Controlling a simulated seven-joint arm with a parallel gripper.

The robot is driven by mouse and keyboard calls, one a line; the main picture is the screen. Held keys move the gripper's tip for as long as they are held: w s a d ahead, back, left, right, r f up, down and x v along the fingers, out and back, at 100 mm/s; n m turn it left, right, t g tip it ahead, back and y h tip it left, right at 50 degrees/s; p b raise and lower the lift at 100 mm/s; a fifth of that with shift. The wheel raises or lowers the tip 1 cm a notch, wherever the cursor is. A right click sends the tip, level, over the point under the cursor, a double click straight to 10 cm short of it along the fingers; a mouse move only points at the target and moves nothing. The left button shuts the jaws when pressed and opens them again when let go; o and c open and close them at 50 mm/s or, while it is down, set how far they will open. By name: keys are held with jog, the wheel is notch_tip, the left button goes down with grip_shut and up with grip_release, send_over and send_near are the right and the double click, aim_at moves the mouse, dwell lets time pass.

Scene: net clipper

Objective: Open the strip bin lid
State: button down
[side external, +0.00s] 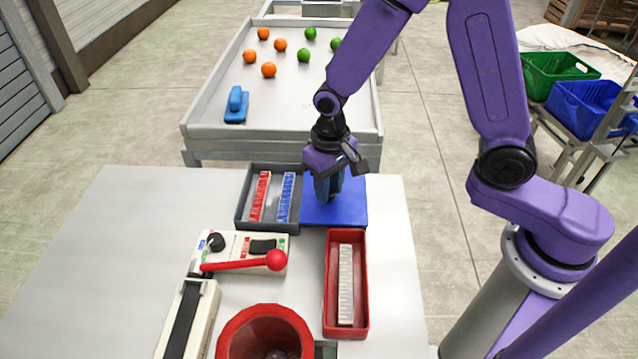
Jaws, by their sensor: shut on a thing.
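The strip bin is a dark grey tray (240,208) at the back of the white table. A red strip (260,196) and a blue strip (285,198) show in its uncovered part. A flat blue lid (345,212) lies level at the right of these strips. Whether it still covers part of the bin is hard to tell. My gripper (328,198) points down over the lid and is shut on its raised blue part. The fingers hide most of the grip.
A red tray (331,325) with a pale strip stands in front of the lid. A clipping machine (240,246) with a red lever and a red bucket (240,328) stand left of it. The white table's left side is clear.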

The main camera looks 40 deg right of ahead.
aim_at(333, 193)
jog(key=shift+w+r, duration=0.1)
jog(key=c, duration=0.8)
grip_release()
notch_tip(333, 193, up, 17)
jog(key=shift+r, duration=0.2)
jog(key=s+d+f+n, duration=0.2)
jog(key=s+d+n, duration=0.1)
jog(key=s, duration=0.4)
jog(key=s+d+f+n, duration=0.1)
jog(key=s+d+n, duration=0.2)
jog(key=s+n, duration=0.2)
jog(key=s+d+f+n, duration=0.2)
jog(key=s+d+n, duration=0.2)
jog(key=s, duration=0.6)
jog(key=shift+f+n, duration=0.3)
jog(key=shift+f, duration=0.05)
